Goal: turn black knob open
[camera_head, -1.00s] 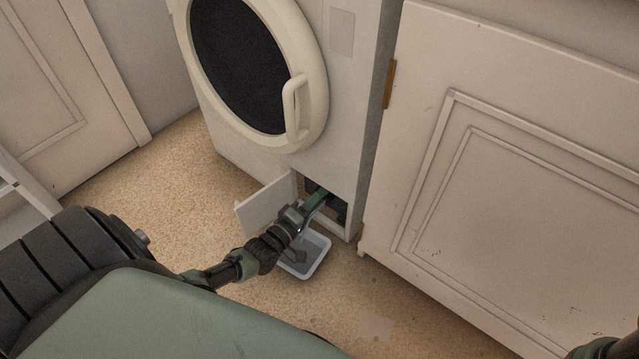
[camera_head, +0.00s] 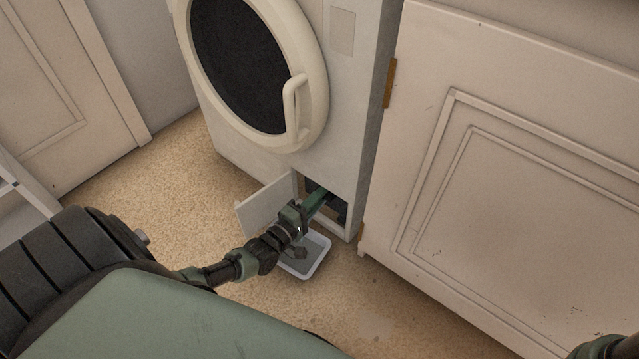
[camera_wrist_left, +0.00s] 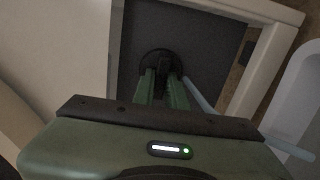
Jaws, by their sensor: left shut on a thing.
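The black knob (camera_wrist_left: 160,59) is round and dark, set in the dark recess at the bottom of the white washing machine (camera_head: 337,120). My left gripper (camera_wrist_left: 163,84) reaches into this recess with its two green fingers shut on the knob. In the head view my left gripper (camera_head: 318,199) enters the low opening, and its fingertips and the knob are hidden or too dark to tell. Of my right arm, only a green part shows at the lower right corner; its gripper is out of view.
A small white flap (camera_head: 266,203) stands open left of the recess. A shallow grey tray (camera_head: 318,268) lies on the floor below the opening. A light blue tube (camera_wrist_left: 200,103) runs beside the fingers. A white cabinet (camera_head: 500,150) stands close on the right.

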